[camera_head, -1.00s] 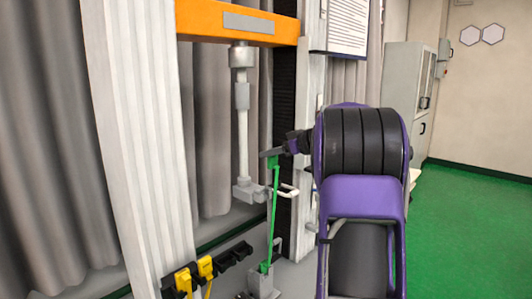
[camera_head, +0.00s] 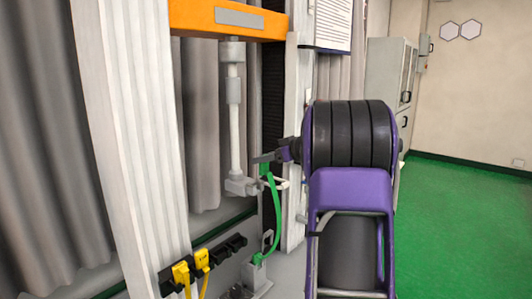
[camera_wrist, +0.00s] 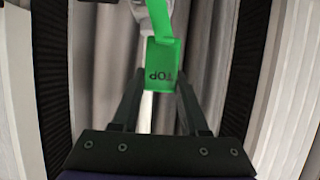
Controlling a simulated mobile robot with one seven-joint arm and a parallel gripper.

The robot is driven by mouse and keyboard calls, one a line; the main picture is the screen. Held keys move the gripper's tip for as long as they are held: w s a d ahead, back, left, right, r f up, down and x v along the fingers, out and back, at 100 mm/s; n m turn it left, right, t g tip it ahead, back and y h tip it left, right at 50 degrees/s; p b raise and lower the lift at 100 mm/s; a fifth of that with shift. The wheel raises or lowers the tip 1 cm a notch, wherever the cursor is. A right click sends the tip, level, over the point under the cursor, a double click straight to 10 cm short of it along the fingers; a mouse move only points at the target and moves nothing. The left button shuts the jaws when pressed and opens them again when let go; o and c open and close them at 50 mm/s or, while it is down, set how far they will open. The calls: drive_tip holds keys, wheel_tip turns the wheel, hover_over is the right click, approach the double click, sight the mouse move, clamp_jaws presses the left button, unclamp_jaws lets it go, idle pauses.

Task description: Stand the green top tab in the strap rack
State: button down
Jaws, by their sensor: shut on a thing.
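The green top tab, marked TOP, is between my fingers in the wrist view (camera_wrist: 163,66). In the head view the tab (camera_head: 264,169) is small and partly hidden by my gripper (camera_head: 265,158). My gripper is shut on the tab in the wrist view (camera_wrist: 162,80). A green strap (camera_head: 277,215) hangs from the tab in a slack bow, down to a grey block near the floor. The black strap rack (camera_head: 236,243) is low and to the left of my gripper. Its left part holds two yellow tabs (camera_head: 181,272); its right part shows no tabs.
A white fixture hangs on a rod (camera_head: 234,130) below an orange crossbeam (camera_head: 228,17), close to the left of my gripper. A white column (camera_head: 130,140) stands on the left. A pale handle-like bar is close behind the strap. Green floor (camera_head: 450,220) is open on the right.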

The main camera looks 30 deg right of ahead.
drive_tip(key=s+a+f+b, duration=0.3)
drive_tip(key=a+f+b, duration=0.15)
drive_tip(key=f, duration=0.25)
drive_tip(key=s+a+f+b, duration=0.4)
drive_tip(key=a+f, duration=0.1)
drive_tip(key=f, duration=0.1)
drive_tip(key=shift+w+a+f+b, duration=0.25)
drive_tip(key=shift+w+f+b, duration=0.15)
drive_tip(key=shift+w+f, duration=0.5)
drive_tip(key=shift+w+a+f+b, duration=0.3)
drive_tip(key=shift+w+f+b, duration=0.15)
drive_tip(key=shift+f, duration=0.7)
drive_tip(key=shift+w+a+f+b, duration=0.25)
drive_tip(key=shift+w+f+b, duration=0.15)
drive_tip(key=shift+w+f, duration=0.5)
drive_tip(key=shift+s+f, duration=0.15)
drive_tip(key=shift+s, duration=0.05)
drive_tip(key=shift+c, duration=1.7)
unclamp_jaws()
